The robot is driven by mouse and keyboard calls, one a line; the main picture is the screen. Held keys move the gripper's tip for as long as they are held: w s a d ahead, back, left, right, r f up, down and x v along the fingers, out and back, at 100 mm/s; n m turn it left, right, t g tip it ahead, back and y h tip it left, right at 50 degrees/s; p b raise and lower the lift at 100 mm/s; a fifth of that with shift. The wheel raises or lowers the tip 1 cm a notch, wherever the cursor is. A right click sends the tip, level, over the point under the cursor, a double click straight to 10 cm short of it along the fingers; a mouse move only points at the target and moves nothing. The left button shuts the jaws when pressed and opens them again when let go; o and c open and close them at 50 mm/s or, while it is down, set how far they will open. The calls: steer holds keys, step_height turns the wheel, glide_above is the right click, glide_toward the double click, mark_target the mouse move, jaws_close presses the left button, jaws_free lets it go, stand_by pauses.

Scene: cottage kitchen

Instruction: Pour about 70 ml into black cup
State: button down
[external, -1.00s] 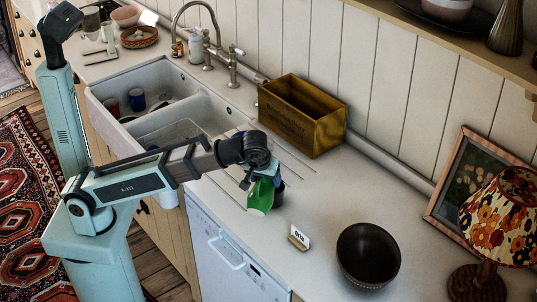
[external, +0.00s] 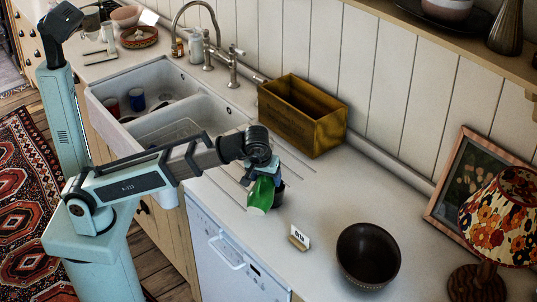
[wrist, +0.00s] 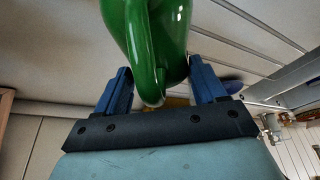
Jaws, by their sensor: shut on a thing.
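My gripper (external: 268,175) is shut on a green jug (external: 260,195) and holds it tilted over the worktop, to the right of the sink. In the wrist view the jug's green handle (wrist: 146,55) runs between the blue fingers of my gripper (wrist: 161,75). A small black cup (external: 279,195) shows beside and partly behind the jug. I cannot tell whether the jug touches it. The jug's spout, any liquid stream and the inside of the cup are hidden.
A wooden crate (external: 305,135) stands against the wall behind my gripper. A dark bowl (external: 368,255) and a small sign (external: 299,238) stand to the right. The sink (external: 110,95) is to the left. The worktop between crate and bowl is clear.

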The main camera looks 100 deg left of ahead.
mark_target(261, 192)
steer(key=shift+w+a+r+h+p, duration=0.2)
steer(key=shift+a+h+p, duration=0.15)
steer(key=shift+a+h, duration=0.35)
stand_by(1.0)
steer(key=shift+s+d+f+y, duration=0.15)
steer(key=shift+s+d+y, duration=0.05)
steer(key=shift+d+y, duration=0.2)
steer(key=shift+s+d+f+y, duration=0.15)
steer(key=shift+d+y, duration=0.15)
steer(key=shift+d, duration=0.15)
steer(key=shift+d+y, duration=0.15)
steer(key=shift+y, duration=0.45)
steer(key=shift+s+d+f+t+y, duration=0.1)
steer(key=shift+d+f+t+y, duration=0.3)
steer(key=shift+y, duration=0.4)
steer(key=shift+d+r+y, duration=0.35)
steer(key=shift+d+y, duration=0.1)
steer(key=shift+y, duration=0.65)
steer(key=shift+d+f, duration=0.1)
